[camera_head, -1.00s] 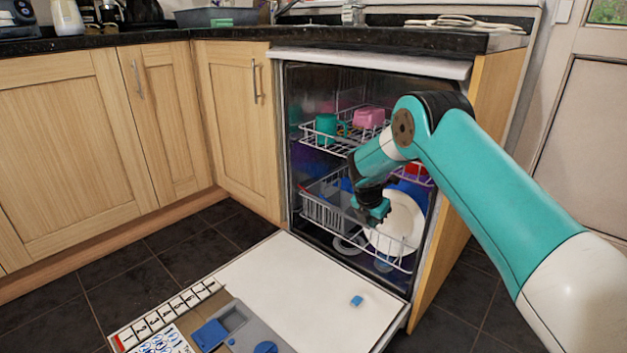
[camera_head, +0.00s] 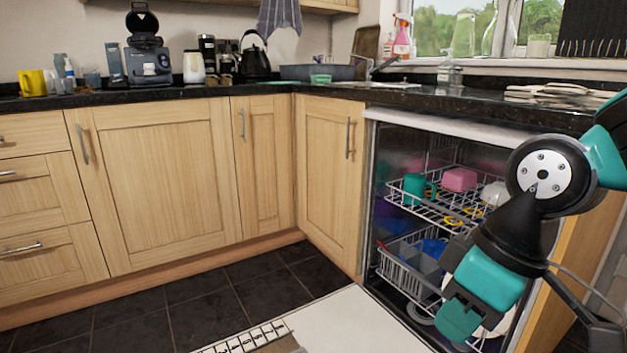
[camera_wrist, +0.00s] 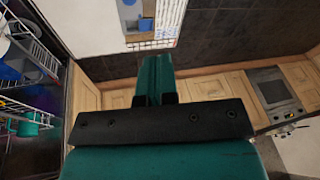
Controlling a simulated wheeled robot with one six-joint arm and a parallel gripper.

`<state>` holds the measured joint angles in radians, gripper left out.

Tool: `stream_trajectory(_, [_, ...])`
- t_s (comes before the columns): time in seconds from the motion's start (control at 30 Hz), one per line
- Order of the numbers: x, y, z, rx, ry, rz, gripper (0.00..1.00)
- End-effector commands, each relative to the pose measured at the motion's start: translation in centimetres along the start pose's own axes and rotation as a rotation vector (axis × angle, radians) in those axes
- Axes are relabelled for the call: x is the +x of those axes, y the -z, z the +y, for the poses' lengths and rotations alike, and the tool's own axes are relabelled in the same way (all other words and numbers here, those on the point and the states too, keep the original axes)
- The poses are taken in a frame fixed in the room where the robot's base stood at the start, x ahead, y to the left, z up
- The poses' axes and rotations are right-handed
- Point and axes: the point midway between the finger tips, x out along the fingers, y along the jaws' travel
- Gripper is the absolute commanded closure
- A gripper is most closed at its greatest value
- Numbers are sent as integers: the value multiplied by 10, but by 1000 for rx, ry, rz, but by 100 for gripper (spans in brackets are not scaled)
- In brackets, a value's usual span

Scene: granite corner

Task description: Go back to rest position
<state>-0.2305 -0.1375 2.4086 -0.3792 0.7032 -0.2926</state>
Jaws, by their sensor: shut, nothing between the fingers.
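My gripper (camera_head: 462,315) hangs at the lower right of the head view, in front of the open dishwasher (camera_head: 378,205). Its teal fingers point down and hold nothing. In the wrist view my gripper (camera_wrist: 155,75) shows its fingers pressed together, over the pale open door (camera_wrist: 82,28) and dark floor. My arm is folded close to the camera and hides part of the lower rack and the dishwasher's right side. I cannot tell the exact distance between gripper and racks.
The upper rack (camera_head: 440,215) holds a green cup (camera_head: 414,187) and a pink cup (camera_head: 459,180). The lower rack (camera_head: 400,275) is pulled out a little. The dishwasher door (camera_head: 345,318) lies lowered. Dark floor tiles (camera_head: 220,305) are clear at left. A black counter (camera_head: 200,94) carries a kettle (camera_head: 255,60).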

Motion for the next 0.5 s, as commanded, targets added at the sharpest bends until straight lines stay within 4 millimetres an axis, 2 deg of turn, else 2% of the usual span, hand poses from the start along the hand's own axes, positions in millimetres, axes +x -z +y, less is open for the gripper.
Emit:
stream_trajectory(0.03, [-6, -12, -18, 44, 20, 4, 100])
stream_trajectory(0.17, [-11, -42, -59, 168, 77, -4, 100])
stream_trajectory(0.2, [-22, -42, -65, 190, 84, -7, 100])
stream_trajectory(0.5, [-94, -20, -75, 187, 81, -8, 100])
